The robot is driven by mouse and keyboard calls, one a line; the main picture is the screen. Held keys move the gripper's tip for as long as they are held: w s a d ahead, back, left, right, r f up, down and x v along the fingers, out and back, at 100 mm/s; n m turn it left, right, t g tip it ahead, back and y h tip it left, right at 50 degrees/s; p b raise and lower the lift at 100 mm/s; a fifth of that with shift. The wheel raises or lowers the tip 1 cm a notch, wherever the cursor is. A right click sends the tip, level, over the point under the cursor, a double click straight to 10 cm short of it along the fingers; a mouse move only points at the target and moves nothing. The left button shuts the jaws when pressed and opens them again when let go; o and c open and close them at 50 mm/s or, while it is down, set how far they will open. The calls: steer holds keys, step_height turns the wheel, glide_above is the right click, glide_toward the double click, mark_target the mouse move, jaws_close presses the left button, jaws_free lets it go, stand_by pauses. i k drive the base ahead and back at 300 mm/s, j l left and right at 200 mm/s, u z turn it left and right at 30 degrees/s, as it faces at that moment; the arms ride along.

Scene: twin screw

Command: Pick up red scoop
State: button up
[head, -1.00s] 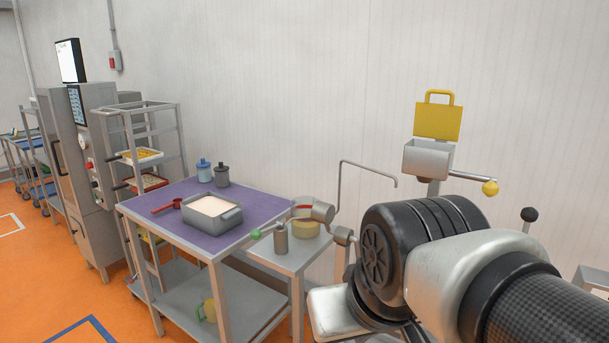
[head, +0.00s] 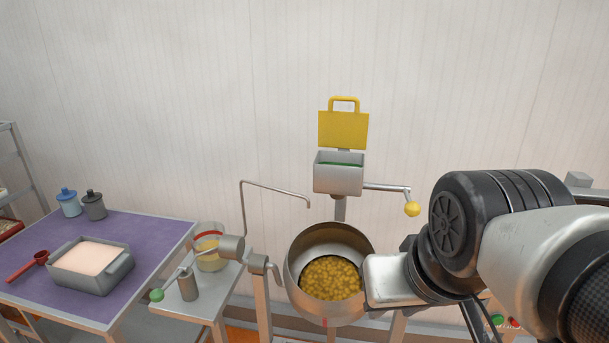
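The red scoop (head: 28,266) lies on the purple-topped table (head: 150,240) at the far left of the head view. Its round bowl end is beside a grey tub (head: 93,278) filled with pale powder, and its handle points to the lower left. My arm comes in from the right, well apart from the scoop. Its end reaches toward the steel pot, but my gripper's fingers are not in view.
A steel pot (head: 305,253) of yellow pieces stands at centre, below a hopper (head: 338,177) with a yellow lid. A small side table (head: 190,305) holds a clear container and a green-knobbed lever. Blue and grey jars (head: 94,205) stand behind the tub.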

mark_target(29, 268)
steer(key=k+u, duration=0.1)
steer(key=u, duration=0.2)
steer(key=k+u, duration=0.15)
steer(key=u, duration=0.2)
steer(key=i+l+u, duration=0.1)
steer(key=u, duration=0.85)
steer(key=k+l+u, duration=0.2)
steer(key=k+z, duration=0.15)
steer(key=z, duration=0.3)
steer(key=k+z, duration=0.2)
steer(key=z, duration=0.25)
steer(key=i+j+z, duration=0.1)
steer(key=z, duration=1.65)
steer(key=k+j, duration=0.1)
steer(key=j, duration=1.05)
steer(key=k+j, duration=0.15)
steer(key=j, duration=1)
steer(key=k+j, duration=0.15)
steer(key=j, duration=1)
steer(key=k+z, duration=0.05)
